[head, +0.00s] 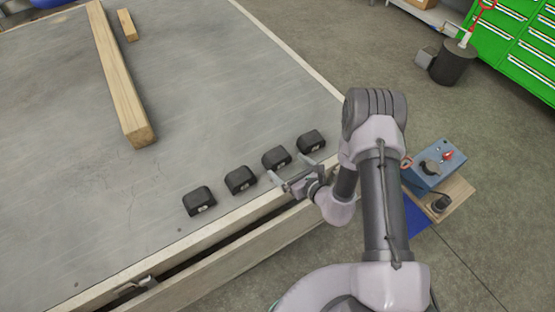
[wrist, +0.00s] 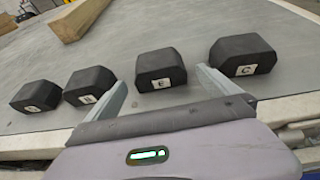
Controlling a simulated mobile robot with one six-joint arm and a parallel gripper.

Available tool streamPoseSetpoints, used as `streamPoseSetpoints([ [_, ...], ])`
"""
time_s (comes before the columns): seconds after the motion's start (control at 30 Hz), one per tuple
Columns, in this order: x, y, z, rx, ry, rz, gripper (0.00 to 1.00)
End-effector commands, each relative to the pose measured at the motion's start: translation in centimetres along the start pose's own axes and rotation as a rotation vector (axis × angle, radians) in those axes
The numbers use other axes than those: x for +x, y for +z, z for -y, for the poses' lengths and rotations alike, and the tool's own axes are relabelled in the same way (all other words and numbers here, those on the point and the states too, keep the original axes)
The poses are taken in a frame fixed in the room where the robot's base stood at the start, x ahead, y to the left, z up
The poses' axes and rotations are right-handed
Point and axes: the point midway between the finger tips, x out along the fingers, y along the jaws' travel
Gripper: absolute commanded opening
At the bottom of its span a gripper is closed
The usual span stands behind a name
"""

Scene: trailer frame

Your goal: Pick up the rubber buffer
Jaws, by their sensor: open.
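Several black rubber buffers with small white letter labels stand in a row near the edge of the grey trailer deck. In the wrist view one buffer reads E (wrist: 158,64) and the rightmost reads C (wrist: 243,53); the letters on the two left buffers (wrist: 90,84) (wrist: 36,95) are hard to read. My gripper (head: 291,167) is open and empty at the deck edge. In the wrist view its fingers (wrist: 162,78) point toward the E buffer, which appears in the gap between them, a little beyond the tips. In the head view this buffer (head: 276,159) is just past the fingertips.
A long wooden beam (head: 122,80) and a short block (head: 127,25) lie on the deck (head: 60,110). A pale raised rim (head: 215,230) runs along the near edge. A blue box (head: 434,165) stands right of my arm. Green drawers (head: 515,40) are at the far right.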

Motion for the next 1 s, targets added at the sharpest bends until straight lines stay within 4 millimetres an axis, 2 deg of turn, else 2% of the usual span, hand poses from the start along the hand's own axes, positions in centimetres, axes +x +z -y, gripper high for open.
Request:
streamPoseSetpoints([
  [0.03,1.1,-0.2,-0.1,-0.003,0.003,0.002,1.00],
  [0.17,2.5,-0.1,-0.1,-0.002,0.002,0.001,1.00],
  [0.4,7.0,-0.5,-0.3,-0.003,0.003,0.002,1.00],
  [0.5,7.6,-0.4,-0.2,-0.001,0.001,0.001,1.00],
  [0.67,7.6,-0.2,-0.2,0.000,0.001,0.000,1.00],
  [0.77,7.6,-0.2,-0.2,0.000,0.001,0.000,0.84],
  [1.0,7.5,-0.3,-0.2,-0.001,0.002,-0.001,0.37],
])
